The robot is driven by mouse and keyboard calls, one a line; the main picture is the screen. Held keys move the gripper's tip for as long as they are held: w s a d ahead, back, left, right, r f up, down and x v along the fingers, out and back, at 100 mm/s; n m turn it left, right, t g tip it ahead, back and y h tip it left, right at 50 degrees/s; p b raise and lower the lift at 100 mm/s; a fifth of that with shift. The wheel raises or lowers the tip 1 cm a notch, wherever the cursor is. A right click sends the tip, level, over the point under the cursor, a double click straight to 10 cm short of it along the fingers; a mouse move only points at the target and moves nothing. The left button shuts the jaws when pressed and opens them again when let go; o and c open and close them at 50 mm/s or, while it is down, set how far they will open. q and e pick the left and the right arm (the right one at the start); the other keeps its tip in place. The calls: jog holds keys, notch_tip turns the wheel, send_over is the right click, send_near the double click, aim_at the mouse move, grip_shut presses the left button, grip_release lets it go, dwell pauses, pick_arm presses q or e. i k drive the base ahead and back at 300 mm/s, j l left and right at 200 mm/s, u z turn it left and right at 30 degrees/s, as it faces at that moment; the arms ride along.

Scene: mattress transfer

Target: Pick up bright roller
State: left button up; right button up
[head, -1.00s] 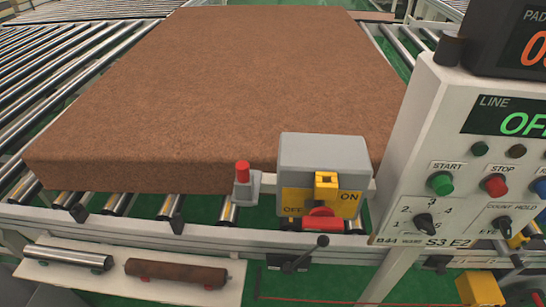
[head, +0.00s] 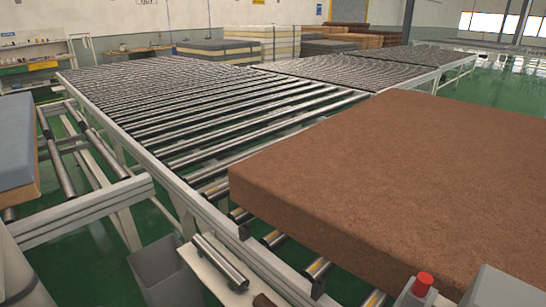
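The bright roller (head: 220,261), a shiny metal cylinder, lies on a pale shelf (head: 207,278) at the near side of the conveyor, low and left of the middle in the head view. Beside it on the shelf, the end of a brown, rusty-looking roller (head: 263,300) shows at the bottom edge; the rest of it is cut off. Neither of my grippers is in view.
A large brown mattress (head: 400,170) covers the right part of the roller conveyor (head: 240,110). A grey bin (head: 165,275) stands left of the shelf. A red button (head: 423,278) is at bottom right. Another frame with a blue-grey mattress (head: 14,140) stands at left.

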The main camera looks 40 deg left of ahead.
aim_at(226, 268)
jog(key=u, duration=1.75)
